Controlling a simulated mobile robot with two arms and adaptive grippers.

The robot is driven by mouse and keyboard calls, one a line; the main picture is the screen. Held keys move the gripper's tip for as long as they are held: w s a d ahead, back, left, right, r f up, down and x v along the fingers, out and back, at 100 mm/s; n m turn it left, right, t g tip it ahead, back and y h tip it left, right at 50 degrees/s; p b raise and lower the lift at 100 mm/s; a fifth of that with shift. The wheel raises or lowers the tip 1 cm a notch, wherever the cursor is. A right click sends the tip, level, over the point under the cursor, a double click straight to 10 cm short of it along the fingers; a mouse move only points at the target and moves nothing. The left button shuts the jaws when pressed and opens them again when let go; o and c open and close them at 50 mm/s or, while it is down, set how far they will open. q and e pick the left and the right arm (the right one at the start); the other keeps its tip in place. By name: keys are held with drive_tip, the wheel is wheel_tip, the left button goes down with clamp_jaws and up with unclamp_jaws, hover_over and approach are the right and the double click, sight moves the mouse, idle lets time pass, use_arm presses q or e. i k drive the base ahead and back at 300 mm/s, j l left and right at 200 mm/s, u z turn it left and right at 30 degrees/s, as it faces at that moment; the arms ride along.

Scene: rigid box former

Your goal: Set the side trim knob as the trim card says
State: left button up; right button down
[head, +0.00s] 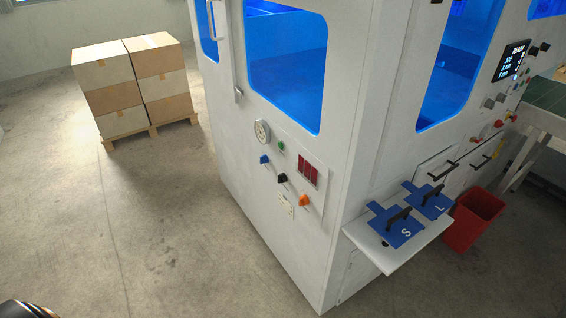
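The side panel of the white machine carries a blue knob (265,159), a black knob (283,178) and an orange knob (304,200) in a slanting row. I cannot tell from here which one is the trim knob, or read any knob's setting. A small pale card (286,205) with tiny marks, too small to read, sits below the black knob. A round gauge (262,131), a green button (281,145) and a dark red display (308,171) are above the row. Neither gripper's fingers show; only a dark rounded part, probably of my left arm, enters at the bottom left corner.
A white shelf (390,262) juts from the machine's front, bearing blue plates marked S and L with black handles. A red bin (470,222) stands beside it. Stacked boxes (130,85) sit on a pallet at the back left. The floor before the side panel is clear.

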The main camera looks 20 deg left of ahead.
sight(264, 159)
drive_tip(key=k+j, duration=0.1)
drive_tip(key=j, duration=0.3)
drive_tip(key=k+j, duration=0.1)
drive_tip(key=j, duration=0.25)
drive_tip(key=k+j+z, duration=0.1)
drive_tip(key=j, duration=0.3)
drive_tip(key=k+j, duration=0.1)
drive_tip(key=j, duration=0.25)
drive_tip(key=k+j, duration=0.15)
drive_tip(key=j, duration=0.2)
